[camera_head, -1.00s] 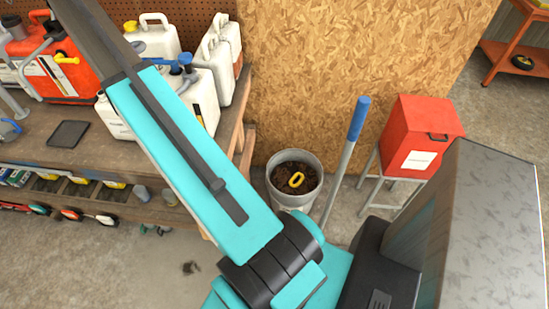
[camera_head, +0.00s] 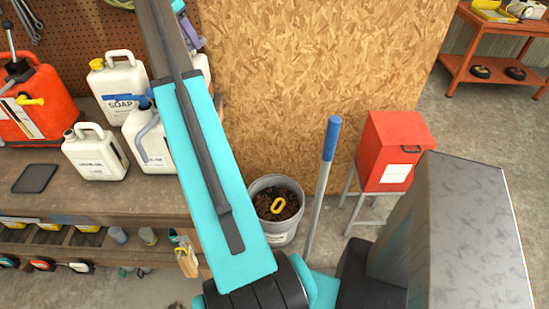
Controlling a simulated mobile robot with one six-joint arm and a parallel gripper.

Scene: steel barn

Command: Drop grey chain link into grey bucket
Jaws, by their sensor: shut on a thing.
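The grey bucket (camera_head: 275,231) stands upright on the floor in front of the wooden board. I see no grey chain link in the head view. My teal and black arm runs from the bottom centre up past the top edge, left of the bucket. My gripper cannot be made out; the arm's far end is cut off or hidden at the top.
A workbench (camera_head: 95,195) with white jugs (camera_head: 97,153) and a red fuel can (camera_head: 30,112) stands at left. A blue-topped pole (camera_head: 322,185) rises right of the bucket, near a red box (camera_head: 393,150) on a stand. An orange cart (camera_head: 490,65) stands far right.

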